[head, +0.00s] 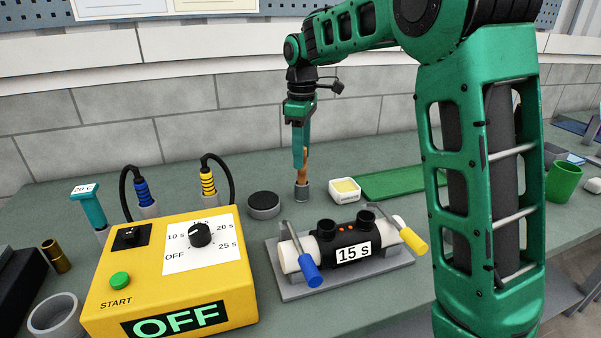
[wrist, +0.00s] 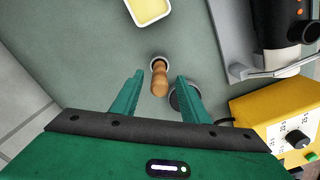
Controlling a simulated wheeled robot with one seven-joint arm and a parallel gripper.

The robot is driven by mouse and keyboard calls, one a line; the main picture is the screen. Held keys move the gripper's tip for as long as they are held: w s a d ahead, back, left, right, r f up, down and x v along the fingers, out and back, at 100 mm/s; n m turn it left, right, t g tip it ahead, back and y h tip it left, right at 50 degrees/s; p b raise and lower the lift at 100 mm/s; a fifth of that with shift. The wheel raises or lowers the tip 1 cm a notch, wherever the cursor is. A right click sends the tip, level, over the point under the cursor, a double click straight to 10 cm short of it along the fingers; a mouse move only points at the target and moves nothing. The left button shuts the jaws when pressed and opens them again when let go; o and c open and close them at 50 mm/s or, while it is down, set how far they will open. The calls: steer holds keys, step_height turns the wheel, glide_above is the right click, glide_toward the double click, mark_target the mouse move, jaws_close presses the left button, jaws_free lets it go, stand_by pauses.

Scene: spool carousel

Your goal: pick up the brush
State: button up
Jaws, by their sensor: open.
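The brush (head: 302,170) stands upright with its wooden handle up in a small grey holder (head: 302,190) on the bench. Its bristle end is hidden in the holder. My gripper (head: 301,158) points straight down above it, the fingers at the height of the handle's upper part. In the wrist view the brush handle (wrist: 159,80) lies between and just beyond the tips of my gripper (wrist: 157,80). The two fingers are apart, with a gap on each side of the handle. Nothing is held.
A white dish with yellow content (head: 345,190) and a dark round puck (head: 263,205) flank the holder. A green mat (head: 395,182) lies to the right.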

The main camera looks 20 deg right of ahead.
mark_target(302, 173)
steer(key=shift+w+f, duration=0.1)
steer(key=shift+f, duration=2.55)
jaws_close()
